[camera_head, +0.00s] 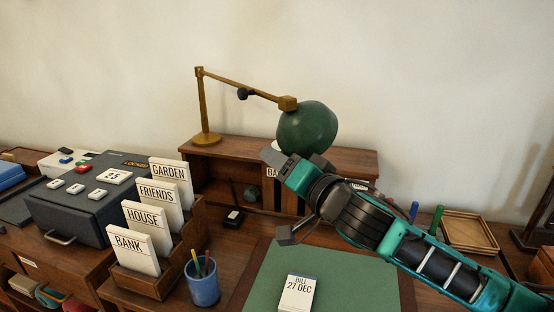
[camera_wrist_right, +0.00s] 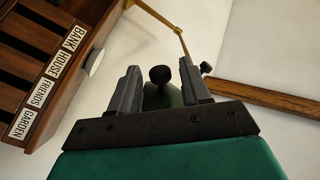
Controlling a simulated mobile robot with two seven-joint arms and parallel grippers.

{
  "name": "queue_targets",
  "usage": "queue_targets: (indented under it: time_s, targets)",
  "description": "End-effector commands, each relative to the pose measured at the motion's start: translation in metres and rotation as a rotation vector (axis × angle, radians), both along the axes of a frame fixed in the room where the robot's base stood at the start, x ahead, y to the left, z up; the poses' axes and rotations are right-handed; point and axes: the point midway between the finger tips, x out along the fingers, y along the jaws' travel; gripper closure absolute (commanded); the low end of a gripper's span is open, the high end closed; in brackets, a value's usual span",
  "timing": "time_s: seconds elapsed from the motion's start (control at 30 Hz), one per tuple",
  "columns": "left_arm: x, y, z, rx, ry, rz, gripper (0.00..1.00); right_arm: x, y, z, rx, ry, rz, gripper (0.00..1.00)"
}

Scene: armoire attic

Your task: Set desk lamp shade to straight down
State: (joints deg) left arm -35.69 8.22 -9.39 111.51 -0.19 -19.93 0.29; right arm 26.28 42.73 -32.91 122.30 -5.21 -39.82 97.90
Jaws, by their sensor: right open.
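The desk lamp has a brass stand (camera_head: 203,110) and a jointed brass arm (camera_head: 240,85) on top of the wooden desk hutch. Its green shade (camera_head: 310,125) hangs at the arm's right end, tilted, with a pale edge showing at its lower left. My right gripper (camera_head: 275,156) is just below and left of the shade in the head view. In the right wrist view the gripper (camera_wrist_right: 159,85) is open. A black knob (camera_wrist_right: 160,74) and part of the green shade (camera_wrist_right: 162,97) show between its fingers; I cannot tell whether they touch. My left gripper is out of view.
The hutch (camera_head: 230,155) stands close under the lamp. Labelled card holders (camera_head: 158,285), a blue pen cup (camera_head: 202,285) and a dark lockbox (camera_head: 85,205) fill the left. The green desk mat (camera_head: 265,285) is mostly clear. A small wooden tray (camera_head: 470,250) lies at right.

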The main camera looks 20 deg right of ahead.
Motion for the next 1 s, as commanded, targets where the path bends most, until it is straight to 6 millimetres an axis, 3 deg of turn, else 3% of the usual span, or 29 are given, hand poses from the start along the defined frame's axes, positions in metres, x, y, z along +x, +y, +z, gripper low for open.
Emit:
queue_targets:
  time_s: [0.2, 0.5, 1.0]
  targets:
    - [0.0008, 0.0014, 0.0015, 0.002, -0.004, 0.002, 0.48, 0.0129, 0.0042, 0.0006, -0.001, -0.002, 0.001, 0.53]
    - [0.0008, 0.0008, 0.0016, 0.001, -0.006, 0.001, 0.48, 0.0139, 0.0045, -0.0001, 0.0, 0.0, 0.001, 0.54]
    - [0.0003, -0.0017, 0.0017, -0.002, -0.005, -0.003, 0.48, 0.0136, 0.0043, -0.0001, 0.0, 0.0, 0.001, 1.0]
